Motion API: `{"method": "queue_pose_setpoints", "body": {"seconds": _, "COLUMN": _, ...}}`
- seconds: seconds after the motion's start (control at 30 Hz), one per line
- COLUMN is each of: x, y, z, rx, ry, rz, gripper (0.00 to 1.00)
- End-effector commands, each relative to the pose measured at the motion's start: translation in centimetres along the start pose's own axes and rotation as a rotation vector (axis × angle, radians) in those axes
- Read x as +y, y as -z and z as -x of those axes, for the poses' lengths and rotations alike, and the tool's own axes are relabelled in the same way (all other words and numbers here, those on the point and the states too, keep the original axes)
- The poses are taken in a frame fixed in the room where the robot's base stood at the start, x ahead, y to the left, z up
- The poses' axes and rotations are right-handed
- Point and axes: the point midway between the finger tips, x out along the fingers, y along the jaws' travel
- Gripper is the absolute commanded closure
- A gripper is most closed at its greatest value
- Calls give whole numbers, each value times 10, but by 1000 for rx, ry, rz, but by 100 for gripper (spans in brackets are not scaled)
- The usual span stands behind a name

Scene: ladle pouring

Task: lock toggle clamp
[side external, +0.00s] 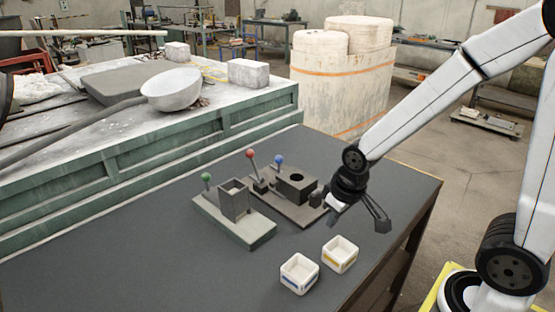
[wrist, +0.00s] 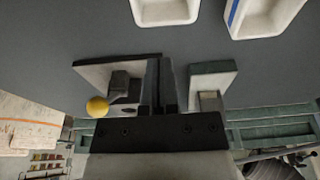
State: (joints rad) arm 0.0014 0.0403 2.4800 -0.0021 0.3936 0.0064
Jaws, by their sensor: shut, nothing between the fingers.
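Two toggle clamp fixtures stand on the dark table. The left fixture (side external: 240,228) has a grey plate, an upright open box and a lever with a green ball knob (side external: 206,177). The right fixture (side external: 290,207) has a dark block with a round hole and levers with a red knob (side external: 250,153) and a blue knob (side external: 279,159). My gripper (side external: 383,224) is to the right of the right fixture, shut and empty. In the wrist view my gripper (wrist: 159,66) hides part of the fixtures, and a yellow knob (wrist: 97,107) shows left of its fingers.
Two small white bins, one with a blue stripe (side external: 299,274) and one with a yellow stripe (side external: 340,255), stand near the front. A green-sided bench (side external: 150,165) with a ladle (side external: 171,90) is behind. The table's left front is clear.

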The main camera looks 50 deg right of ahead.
Motion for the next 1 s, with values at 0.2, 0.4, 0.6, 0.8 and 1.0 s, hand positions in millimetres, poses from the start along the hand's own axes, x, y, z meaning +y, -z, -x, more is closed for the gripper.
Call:
{"method": "queue_pose_setpoints", "body": {"seconds": 0.2, "x": 1, "y": 42, "z": 3, "rx": -4, "ry": -3, "rz": -10, "gripper": 100}}
{"method": "queue_pose_setpoints", "body": {"seconds": 0.4, "x": 3, "y": 84, "z": 6, "rx": -11, "ry": -6, "rz": -22, "gripper": 100}}
{"method": "queue_pose_setpoints", "body": {"seconds": 0.6, "x": 5, "y": 124, "z": 9, "rx": -18, "ry": -10, "rz": -34, "gripper": 100}}
{"method": "queue_pose_setpoints", "body": {"seconds": 0.8, "x": 7, "y": 162, "z": 13, "rx": -25, "ry": -15, "rz": -46, "gripper": 100}}
{"method": "queue_pose_setpoints", "body": {"seconds": 1.0, "x": 9, "y": 197, "z": 16, "rx": -32, "ry": -20, "rz": -59, "gripper": 100}}
